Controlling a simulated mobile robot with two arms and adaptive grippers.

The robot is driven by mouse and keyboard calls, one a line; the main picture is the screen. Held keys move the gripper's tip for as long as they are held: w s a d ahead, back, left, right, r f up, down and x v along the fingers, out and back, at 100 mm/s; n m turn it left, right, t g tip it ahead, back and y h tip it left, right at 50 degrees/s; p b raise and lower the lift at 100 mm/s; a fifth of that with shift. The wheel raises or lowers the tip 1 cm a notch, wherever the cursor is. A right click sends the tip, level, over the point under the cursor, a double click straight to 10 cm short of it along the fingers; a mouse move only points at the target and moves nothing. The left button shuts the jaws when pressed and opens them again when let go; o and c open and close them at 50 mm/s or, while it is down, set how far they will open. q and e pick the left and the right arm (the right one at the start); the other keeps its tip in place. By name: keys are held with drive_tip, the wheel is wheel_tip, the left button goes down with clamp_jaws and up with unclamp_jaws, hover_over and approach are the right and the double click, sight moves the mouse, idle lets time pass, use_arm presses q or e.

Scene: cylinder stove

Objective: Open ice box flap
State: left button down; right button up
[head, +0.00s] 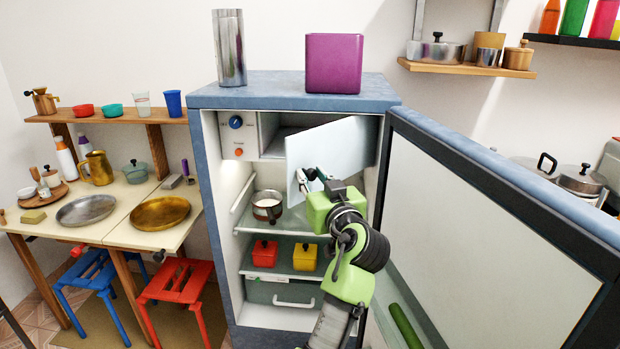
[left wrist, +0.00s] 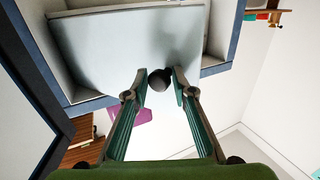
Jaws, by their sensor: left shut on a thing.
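The ice box flap (head: 335,150) is a pale blue-white panel at the top of the open fridge (head: 208,180). It stands at an angle out from the compartment (head: 274,140), whose dark inside shows to its left. In the left wrist view the flap (left wrist: 120,45) fills the top, with a dark round knob (left wrist: 158,82) near its edge. My left gripper (head: 308,181) is at the flap's lower left part. In the left wrist view its fingers (left wrist: 160,82) are on both sides of the knob, shut on it. My right gripper is not in view.
The fridge door (head: 500,230) stands wide open on the right. Shelves below the flap hold a pot (head: 267,207), a red box (head: 265,253) and a yellow box (head: 305,257). A purple box (head: 334,63) and a metal cylinder (head: 229,48) stand on top.

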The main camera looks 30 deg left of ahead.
use_arm(q)
drive_tip(key=c, duration=1.8)
unclamp_jaws()
drive_tip(key=shift+w+d+r, duration=0.2)
drive_tip(key=shift+d, duration=0.25)
drive_tip(key=shift+c, duration=0.2)
drive_tip(key=shift+w+d+f, duration=0.1)
drive_tip(key=shift+w+d, duration=0.05)
drive_tip(key=shift+w, duration=0.1)
drive_tip(key=shift+s, duration=0.1)
approach(318, 133)
drive_tip(key=a, duration=0.1)
drive_tip(key=w+a+r, duration=0.1)
drive_tip(key=a+r, duration=0.1)
drive_tip(key=a, duration=0.1)
drive_tip(key=shift+w+a+r, duration=0.1)
drive_tip(key=shift+w, duration=0.1)
